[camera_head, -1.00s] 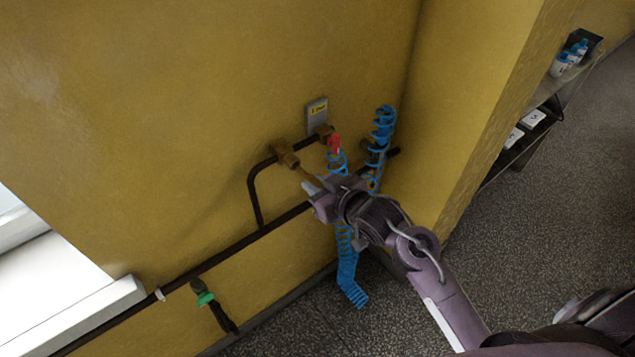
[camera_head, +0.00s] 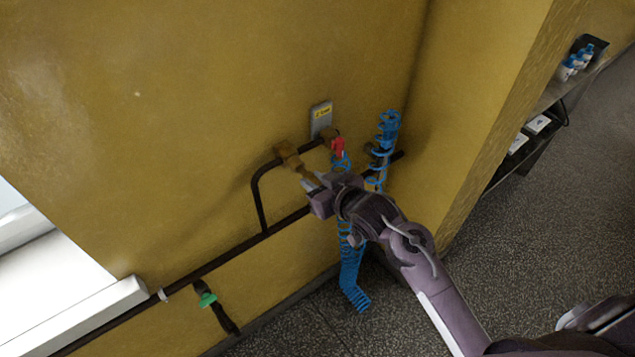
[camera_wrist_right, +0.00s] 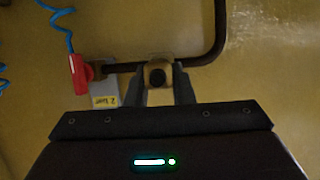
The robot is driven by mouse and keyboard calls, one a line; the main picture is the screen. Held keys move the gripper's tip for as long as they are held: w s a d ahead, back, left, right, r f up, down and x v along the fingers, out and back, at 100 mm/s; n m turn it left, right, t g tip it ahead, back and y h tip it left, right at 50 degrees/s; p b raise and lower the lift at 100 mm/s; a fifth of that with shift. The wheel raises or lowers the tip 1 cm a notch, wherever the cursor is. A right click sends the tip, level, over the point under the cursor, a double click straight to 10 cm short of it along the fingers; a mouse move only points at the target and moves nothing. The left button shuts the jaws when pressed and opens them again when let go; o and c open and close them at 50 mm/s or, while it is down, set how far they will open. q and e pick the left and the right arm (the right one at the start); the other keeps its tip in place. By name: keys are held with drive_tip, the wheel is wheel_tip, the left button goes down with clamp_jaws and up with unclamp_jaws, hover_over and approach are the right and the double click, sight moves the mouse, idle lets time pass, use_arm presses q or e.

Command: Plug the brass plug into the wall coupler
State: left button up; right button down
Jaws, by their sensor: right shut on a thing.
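In the wrist view, a brass body with a dark round centre (camera_wrist_right: 157,75) shows between the fingers (camera_wrist_right: 160,92); I cannot tell plug from coupler there. My left gripper is not in view.
A red-handled valve (camera_head: 338,147) and grey label plate (camera_head: 320,117) are right of the coupler. Coiled blue hoses (camera_head: 385,140) hang beside and below my wrist. A green-handled valve (camera_head: 207,299) is lower left. A wall corner and shelf (camera_head: 545,105) stand at right.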

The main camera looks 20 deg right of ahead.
sight(314, 180)
drive_tip(key=shift+w+a, duration=0.3)
drive_tip(key=shift+w, duration=0.5)
drive_tip(key=c, duration=1.2)
unclamp_jaws()
drive_tip(key=shift+o, duration=0.2)
drive_tip(key=b+v, duration=0.1)
drive_tip(key=v, duration=0.5)
drive_tip(key=shift+s+d, duration=0.15)
drive_tip(key=shift+s, duration=0.2)
drive_tip(key=shift+s+d+r+b, duration=0.1)
drive_tip(key=shift+s+r+b, duration=0.2)
drive_tip(key=shift+s+r, duration=0.15)
